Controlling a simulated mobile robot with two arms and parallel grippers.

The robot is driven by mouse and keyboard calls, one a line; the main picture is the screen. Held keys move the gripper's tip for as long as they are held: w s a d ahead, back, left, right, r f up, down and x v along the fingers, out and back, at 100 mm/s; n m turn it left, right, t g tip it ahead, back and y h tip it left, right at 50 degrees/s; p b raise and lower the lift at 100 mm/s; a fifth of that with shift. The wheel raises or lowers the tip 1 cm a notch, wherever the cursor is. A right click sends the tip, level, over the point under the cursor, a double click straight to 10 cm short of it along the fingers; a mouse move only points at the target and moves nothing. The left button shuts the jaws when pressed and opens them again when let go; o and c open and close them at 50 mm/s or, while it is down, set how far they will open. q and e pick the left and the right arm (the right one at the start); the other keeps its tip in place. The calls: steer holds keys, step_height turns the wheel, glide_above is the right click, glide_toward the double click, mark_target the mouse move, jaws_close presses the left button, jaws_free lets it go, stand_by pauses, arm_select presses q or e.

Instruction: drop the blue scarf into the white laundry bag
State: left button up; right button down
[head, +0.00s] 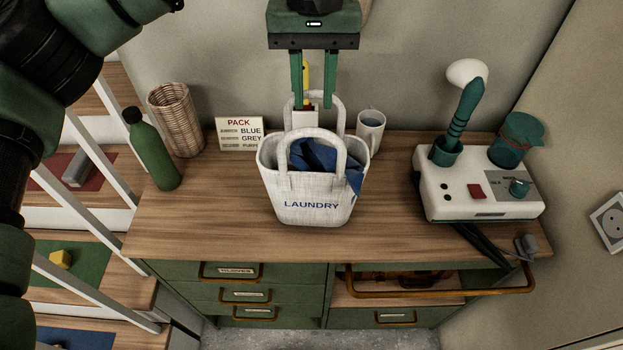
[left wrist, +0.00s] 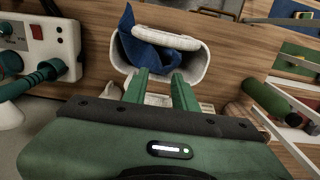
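The white laundry bag (head: 306,199) stands upright on the wooden bench top, with LAUNDRY on its front and its handles up. The blue scarf (head: 315,153) lies bunched in its mouth, and one end hangs over the right rim. In the left wrist view the scarf (left wrist: 160,50) sits in the bag (left wrist: 194,71), with a corner poking out past the rim. My left gripper (head: 315,102) is above the back of the bag, fingers pointing down. Its fingers are apart with nothing between them, clear of the scarf. My right gripper is not in view.
A green bottle (head: 152,150), wicker basket (head: 176,118) and PACK sign (head: 240,134) stand left of the bag. A white mug (head: 370,131) is behind it at right. A white control box (head: 478,190) stands at the right. The bench front is clear.

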arm_select(q)
steer(key=o, duration=1.3)
step_height(320, 180, up, 6)
steer(key=p, duration=0.4)
steer(key=shift+f, duration=0.25)
step_height(320, 180, up, 8)
steer(key=shift+f+b, duration=0.1)
steer(key=shift+b, duration=0.25)
stand_by(0.8)
